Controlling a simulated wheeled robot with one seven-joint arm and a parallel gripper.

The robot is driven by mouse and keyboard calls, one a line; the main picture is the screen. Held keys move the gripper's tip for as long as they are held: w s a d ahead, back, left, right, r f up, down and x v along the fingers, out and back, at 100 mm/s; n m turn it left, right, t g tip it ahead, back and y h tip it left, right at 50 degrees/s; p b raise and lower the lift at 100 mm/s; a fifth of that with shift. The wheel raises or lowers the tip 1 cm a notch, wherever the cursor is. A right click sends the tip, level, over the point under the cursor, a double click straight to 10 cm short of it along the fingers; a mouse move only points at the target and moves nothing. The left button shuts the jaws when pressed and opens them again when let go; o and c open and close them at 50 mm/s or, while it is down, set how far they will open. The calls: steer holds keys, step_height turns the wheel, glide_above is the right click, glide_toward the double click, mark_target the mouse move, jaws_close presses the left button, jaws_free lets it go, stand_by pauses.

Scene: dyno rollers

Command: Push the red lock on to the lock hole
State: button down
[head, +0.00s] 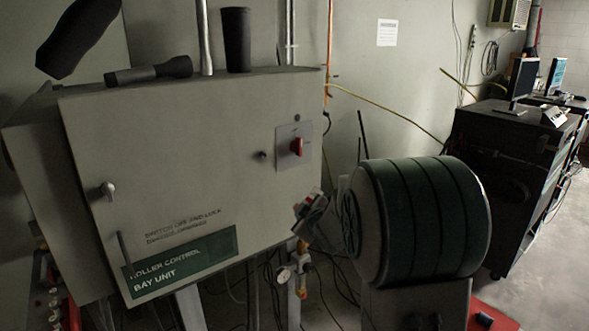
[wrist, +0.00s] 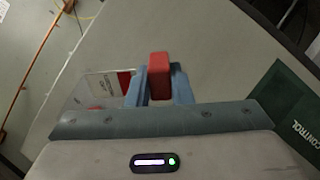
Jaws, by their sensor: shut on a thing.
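The red lock (wrist: 159,76) is a small red block held between the two blue fingers of my gripper (wrist: 159,88) in the wrist view. The plate on the grey cabinet (head: 190,130) carries a red rotary switch (head: 297,146). In the wrist view the plate (wrist: 90,92) is left of the lock, partly hidden by a finger. No lock hole shows clearly. The lock looks apart from the switch.
A green label (head: 180,262) is low on the cabinet door. A door handle (head: 107,190) sticks out at left. A hose and cables run at right. Black equipment cabinets (head: 500,150) stand farther right.

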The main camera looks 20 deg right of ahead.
steer(key=s+a+r+n+t+y+p, duration=0.1)
steer(key=s+a+r+n+y, duration=0.15)
steer(key=r, duration=0.45)
steer(key=s+a+r+n+t+y+p, duration=0.1)
steer(key=r+n+t+y, duration=0.1)
steer(key=r+y, duration=0.35)
steer(key=w+a+r+h+p, duration=0.1)
steer(key=w+a, duration=0.1)
steer(key=w, duration=0.4)
steer(key=shift+a+p, duration=0.25)
steer(key=shift+p, duration=0.1)
steer(key=shift+s+b, duration=0.15)
steer(key=shift+b, duration=0.15)
steer(key=shift+w+a+b, duration=0.1)
steer(key=shift+w+b, duration=0.2)
steer(key=shift+b, duration=0.15)
stand_by(0.7)
steer(key=shift+w+a+r+b, duration=0.1)
steer(key=shift+w+a+b, duration=0.15)
steer(key=shift+w+b, duration=0.25)
stand_by(0.8)
steer(key=c, duration=1.2)
jaws_free()
steer(key=shift+w, duration=0.1)
steer(key=shift+h, duration=0.3)
